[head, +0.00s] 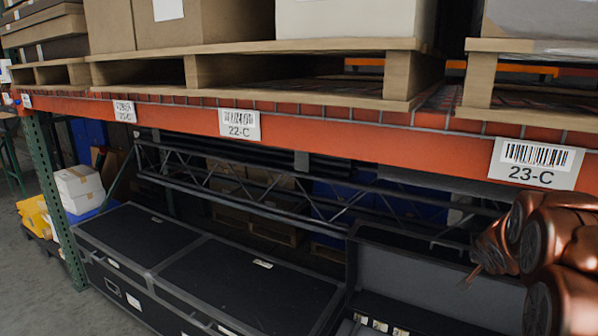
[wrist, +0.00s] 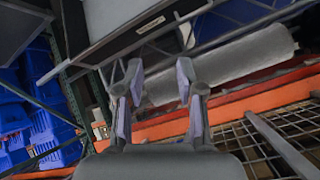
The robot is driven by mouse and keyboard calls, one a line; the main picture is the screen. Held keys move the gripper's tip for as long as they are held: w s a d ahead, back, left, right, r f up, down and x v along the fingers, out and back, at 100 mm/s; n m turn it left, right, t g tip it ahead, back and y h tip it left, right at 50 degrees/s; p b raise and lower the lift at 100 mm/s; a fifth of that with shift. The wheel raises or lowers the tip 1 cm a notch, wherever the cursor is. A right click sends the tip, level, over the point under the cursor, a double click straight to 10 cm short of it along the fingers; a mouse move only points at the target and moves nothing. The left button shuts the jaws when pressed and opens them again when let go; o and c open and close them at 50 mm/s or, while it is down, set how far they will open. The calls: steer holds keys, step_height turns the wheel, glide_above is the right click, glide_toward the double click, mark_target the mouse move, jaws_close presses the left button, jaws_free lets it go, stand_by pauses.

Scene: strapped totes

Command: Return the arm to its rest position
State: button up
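My gripper (wrist: 160,88) shows in the wrist view with its two fingers apart. It is open, and nothing is held between the fingers. Behind the fingers are a pale grey roll-like shape (wrist: 225,65) and an orange beam (wrist: 230,108); the gap between them and the fingers is hard to judge. In the head view, copper-coloured links of my arm fill the lower right corner, in front of the rack. The gripper itself is not visible in the head view.
An orange rack beam (head: 300,133) with labels crosses the head view. Wooden pallets (head: 300,72) with boxes stand above it. Black cases (head: 235,280) and a metal truss (head: 240,185) lie below. Blue bins (wrist: 30,125) show in the wrist view. Floor is clear at lower left.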

steer(key=s+a+f+n+g+y, duration=0.1)
steer(key=s+a+n+g+y, duration=0.1)
steer(key=s+a, duration=0.8)
steer(key=s+a+f+n+g+y, duration=0.1)
steer(key=s+a+n+g, duration=0.3)
steer(key=s+a, duration=0.7)
steer(key=s+a+f+n+g+y, duration=0.2)
steer(key=s+a+n+g, duration=0.2)
steer(key=s+a, duration=0.7)
steer(key=s+n+b, duration=0.1)
steer(key=s, duration=0.8)
steer(key=shift+a+f+n+y, duration=0.15)
steer(key=shift+a+n+y, duration=0.15)
steer(key=shift+n, duration=0.1)
steer(key=shift+s+d, duration=0.1)
steer(key=shift+d, duration=0.1)
